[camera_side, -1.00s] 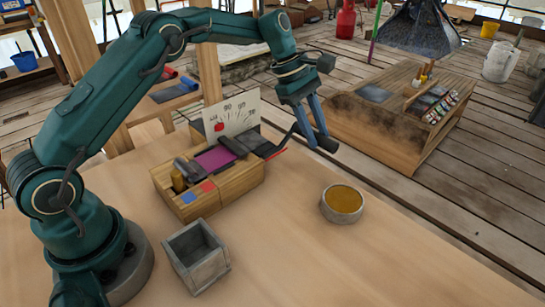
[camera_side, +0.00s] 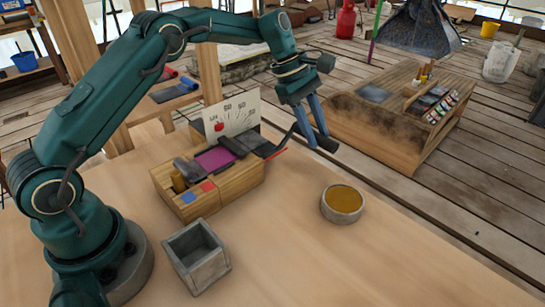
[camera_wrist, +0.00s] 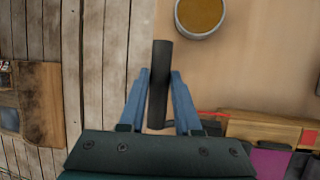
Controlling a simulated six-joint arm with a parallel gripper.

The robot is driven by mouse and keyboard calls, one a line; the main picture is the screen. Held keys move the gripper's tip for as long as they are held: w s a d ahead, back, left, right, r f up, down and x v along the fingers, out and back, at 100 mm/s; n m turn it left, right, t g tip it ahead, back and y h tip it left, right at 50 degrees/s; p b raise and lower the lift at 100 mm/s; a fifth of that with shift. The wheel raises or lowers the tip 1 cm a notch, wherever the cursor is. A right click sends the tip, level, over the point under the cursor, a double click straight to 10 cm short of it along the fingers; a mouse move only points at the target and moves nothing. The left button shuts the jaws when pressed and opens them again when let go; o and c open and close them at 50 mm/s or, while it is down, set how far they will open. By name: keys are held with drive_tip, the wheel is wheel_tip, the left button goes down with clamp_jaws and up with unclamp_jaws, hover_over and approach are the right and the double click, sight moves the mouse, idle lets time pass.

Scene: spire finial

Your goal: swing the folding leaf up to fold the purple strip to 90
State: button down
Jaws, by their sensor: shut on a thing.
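The purple strip (camera_side: 214,159) lies flat in the wooden folding device (camera_side: 225,190), between dark grey bars. The folding leaf (camera_side: 254,142) is the dark plate at the device's right end, and it looks low, not raised. A dark handle reaches from it toward my gripper. My gripper (camera_side: 322,142) is to the right of the device, with its blue fingers shut on the dark handle grip (camera_wrist: 160,85), which stands between them in the wrist view. The purple strip (camera_wrist: 270,163) also shows at the lower right of the wrist view. A red pointer (camera_side: 275,153) sticks out at the leaf's side.
A white dial card (camera_side: 232,112) stands behind the device. A round bowl with yellow contents (camera_side: 342,203) and an open grey box (camera_side: 196,257) stand on the table. A wooden bench (camera_side: 400,115) stands beyond the table's edge. The table between device and bowl is clear.

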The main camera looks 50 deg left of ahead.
drive_tip(key=shift+s+r, duration=0.15)
drive_tip(key=shift+s, duration=0.05)
drive_tip(key=shift+s+r+m+t, duration=0.15)
drive_tip(key=shift+s+r+t, duration=0.2)
drive_tip(key=shift+r+t, duration=0.3)
drive_tip(key=shift+s+r+m+t, duration=0.15)
drive_tip(key=shift+s+r+t, duration=0.25)
drive_tip(key=shift+t, duration=0.35)
drive_tip(key=shift+s+r, duration=0.5)
drive_tip(key=shift+r, duration=0.15)
drive_tip(key=s+r, duration=0.1)
drive_tip(key=s, duration=1.1)
drive_tip(key=shift+s, duration=0.2)
drive_tip(key=shift+r, duration=0.1)
drive_tip(key=c, duration=0.6)
unclamp_jaws()
